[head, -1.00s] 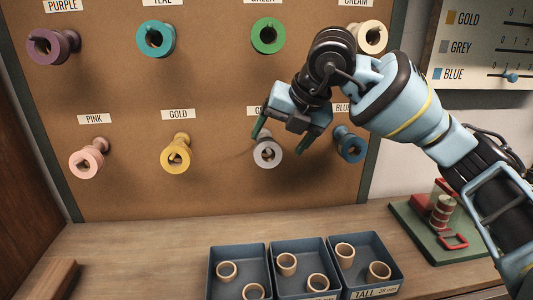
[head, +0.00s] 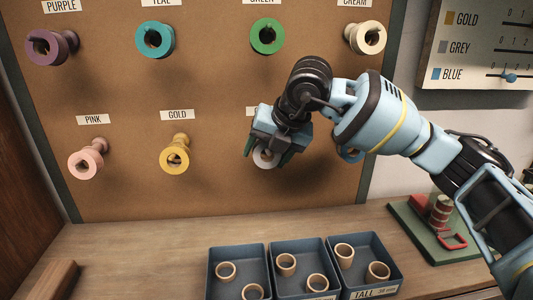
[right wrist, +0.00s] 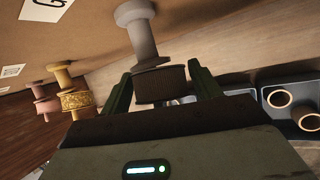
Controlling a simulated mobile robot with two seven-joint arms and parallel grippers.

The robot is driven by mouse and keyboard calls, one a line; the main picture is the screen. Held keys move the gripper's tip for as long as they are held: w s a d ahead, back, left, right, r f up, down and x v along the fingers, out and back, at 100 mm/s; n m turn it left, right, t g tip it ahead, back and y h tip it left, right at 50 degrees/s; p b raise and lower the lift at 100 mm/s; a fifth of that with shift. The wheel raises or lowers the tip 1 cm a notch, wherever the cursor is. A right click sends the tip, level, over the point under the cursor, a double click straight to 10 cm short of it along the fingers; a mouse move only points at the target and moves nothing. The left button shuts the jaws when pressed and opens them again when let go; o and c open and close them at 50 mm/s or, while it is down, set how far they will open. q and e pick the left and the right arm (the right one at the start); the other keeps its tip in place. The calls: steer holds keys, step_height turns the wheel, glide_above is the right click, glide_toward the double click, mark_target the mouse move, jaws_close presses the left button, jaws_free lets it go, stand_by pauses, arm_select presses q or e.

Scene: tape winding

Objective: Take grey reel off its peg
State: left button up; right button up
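The grey reel (head: 265,160) is on its peg in the lower row of the board, partly hidden by my right gripper. My right gripper (head: 267,153) is at the reel with one green finger on each side of it. In the right wrist view the reel's dark ribbed body (right wrist: 160,86) sits between the two fingers, with the pale grey peg (right wrist: 142,38) running behind it to the board. The fingers are apart, and a small gap shows on the right; contact on the left cannot be told. My left gripper is out of view.
The blue reel (head: 347,154) hangs close to the right, partly covered by my arm. The gold reel (head: 174,158) and pink reel (head: 83,163) hang to the left, the green reel (head: 268,36) above. Blue trays (head: 238,250) with wooden rings stand on the bench below.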

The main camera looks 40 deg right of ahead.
steer(key=c, duration=0.6)
steer(key=shift+r, duration=0.1)
steer(key=shift+r, duration=0.5)
steer(key=shift+s+a+r, duration=0.1)
steer(key=shift+r, duration=0.1)
steer(key=s+a, duration=0.3)
steer(key=s, duration=0.2)
steer(key=s+a, duration=0.3)
steer(key=s, duration=0.2)
steer(key=s+a+b, duration=0.1)
steer(key=s+a, duration=0.2)
steer(key=s, duration=0.2)
steer(key=shift+s+a, duration=0.1)
